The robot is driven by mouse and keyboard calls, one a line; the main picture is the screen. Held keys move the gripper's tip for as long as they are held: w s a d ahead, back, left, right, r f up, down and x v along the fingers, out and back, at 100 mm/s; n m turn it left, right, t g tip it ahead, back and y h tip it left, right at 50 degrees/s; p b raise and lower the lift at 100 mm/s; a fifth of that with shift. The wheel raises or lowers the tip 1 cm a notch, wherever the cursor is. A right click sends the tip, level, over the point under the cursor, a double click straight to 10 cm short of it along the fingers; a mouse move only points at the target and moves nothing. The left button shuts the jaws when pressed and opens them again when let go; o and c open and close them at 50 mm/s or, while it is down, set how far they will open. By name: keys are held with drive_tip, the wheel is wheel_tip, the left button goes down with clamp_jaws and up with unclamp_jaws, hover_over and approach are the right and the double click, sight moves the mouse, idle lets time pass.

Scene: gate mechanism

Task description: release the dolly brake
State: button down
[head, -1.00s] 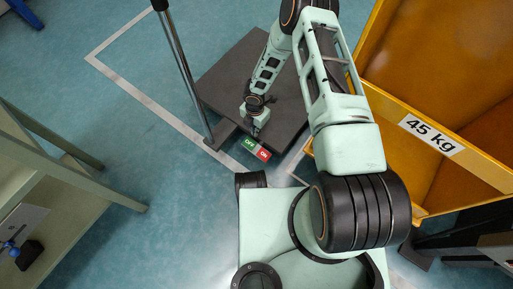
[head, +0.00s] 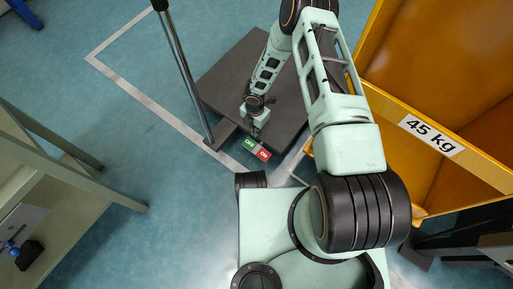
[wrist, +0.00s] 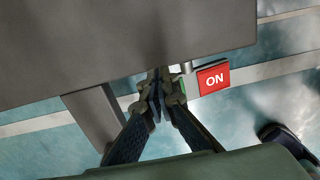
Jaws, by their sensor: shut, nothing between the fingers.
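The dolly is a dark grey flat platform (head: 228,82) with an upright metal handle post (head: 184,75). At its near edge sits the brake's pair of plates, a green OFF plate (head: 249,145) and a red ON plate (head: 264,154). The red ON plate also shows in the wrist view (wrist: 213,78), right of the fingers. My gripper (wrist: 159,88) is shut and empty at the dolly's edge, pointing down beside the green side. The fingers hide most of the green plate in the wrist view; I cannot tell whether they touch it.
A yellow bin marked 45 kg (head: 398,95) stands close on the right of my arm. A pale bench (head: 75,175) is at the left. A white floor line (head: 135,92) runs around the dolly. Blue floor between bench and dolly is clear.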

drive_tip(key=shift+f+b, duration=0.4)
drive_tip(key=shift+f, duration=0.7)
idle(0.3)
drive_tip(key=shift+r+p, duration=2.2)
drive_tip(key=shift+r, duration=1.35)
